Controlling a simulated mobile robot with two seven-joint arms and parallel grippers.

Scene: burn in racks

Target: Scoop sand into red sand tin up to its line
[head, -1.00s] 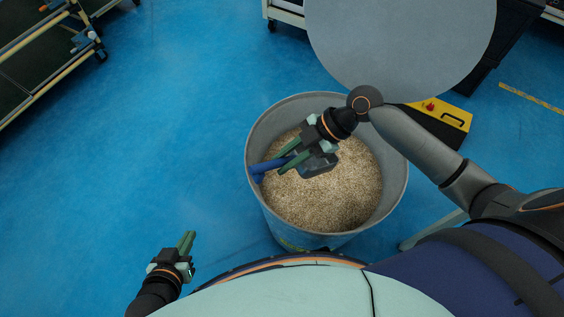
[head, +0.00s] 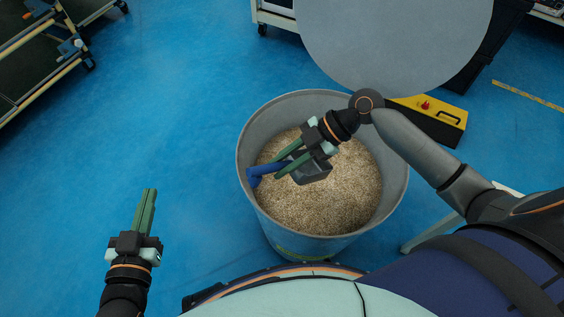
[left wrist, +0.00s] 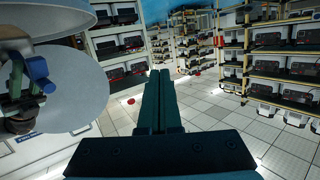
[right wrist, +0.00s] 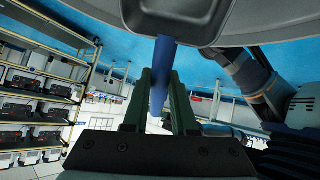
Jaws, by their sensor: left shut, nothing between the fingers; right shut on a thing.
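A scoop with a blue handle (head: 262,171) and a grey bowl (head: 314,171) is in my right gripper (head: 284,164), which is shut on the handle. The scoop hangs over the sand (head: 335,205) inside a large grey bin (head: 242,160). Whether the bowl touches or holds sand cannot be told. The right wrist view shows the handle (right wrist: 162,75) between the fingers and the bowl (right wrist: 178,20) above it. My left gripper (head: 146,207) is shut and empty, left of the bin over the floor. I cannot identify the red sand tin in any view.
A large grey disc (head: 395,40) stands out beyond the bin's far rim. Wheeled racks (head: 40,75) stand at the upper left. The blue floor left of the bin is clear.

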